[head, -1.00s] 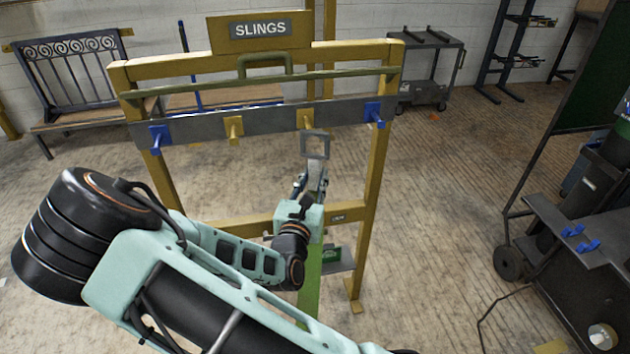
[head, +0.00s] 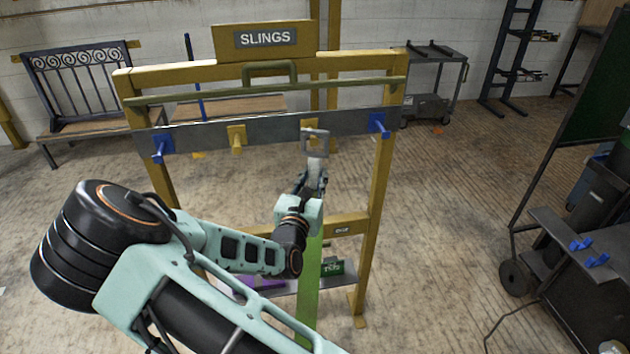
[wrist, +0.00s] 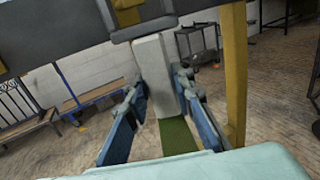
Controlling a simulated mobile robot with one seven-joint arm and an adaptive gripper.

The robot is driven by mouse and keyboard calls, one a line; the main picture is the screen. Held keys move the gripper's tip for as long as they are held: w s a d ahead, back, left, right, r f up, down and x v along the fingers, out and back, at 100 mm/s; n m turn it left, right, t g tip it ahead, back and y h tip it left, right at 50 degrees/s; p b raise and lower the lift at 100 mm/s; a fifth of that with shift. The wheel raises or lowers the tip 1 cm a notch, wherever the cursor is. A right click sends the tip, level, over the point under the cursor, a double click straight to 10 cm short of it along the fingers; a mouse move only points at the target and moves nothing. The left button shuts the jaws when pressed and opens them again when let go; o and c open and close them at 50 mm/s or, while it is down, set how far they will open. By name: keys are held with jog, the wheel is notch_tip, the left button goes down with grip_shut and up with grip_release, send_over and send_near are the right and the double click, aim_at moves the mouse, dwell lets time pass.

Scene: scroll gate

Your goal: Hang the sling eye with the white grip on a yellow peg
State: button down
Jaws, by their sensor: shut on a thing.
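The sling eye (head: 326,145) is a grey square ring with a white grip (head: 315,168) below it and a green strap (head: 308,290) hanging down. My gripper (head: 314,180) is shut on the white grip, which stands upright between the blue fingers in the wrist view (wrist: 153,75). The eye is in front of the right yellow peg (head: 309,125), partly covering it. In the wrist view, yellow (wrist: 127,12) shows just above the eye's lower bar (wrist: 145,29). I cannot tell whether the peg is through the ring. The left yellow peg (head: 237,138) is bare.
Blue pegs (head: 160,148) and (head: 378,124) sit at the ends of the grey rail (head: 270,134). The yellow frame (head: 378,190) has a lower shelf with a purple thing (head: 262,283) and a green thing (head: 332,266). A dark cart (head: 570,255) stands at right.

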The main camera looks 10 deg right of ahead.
jog(key=shift+w+b, duration=0.7)
jog(key=shift+w, duration=0.8)
jog(key=shift+w+f, duration=0.4)
jog(key=shift+w, duration=0.2)
jog(key=shift+f, duration=0.1)
jog(key=shift+w+f, duration=0.1)
jog(key=c, duration=1.3)
grip_release()
jog(key=shift+f, duration=0.2)
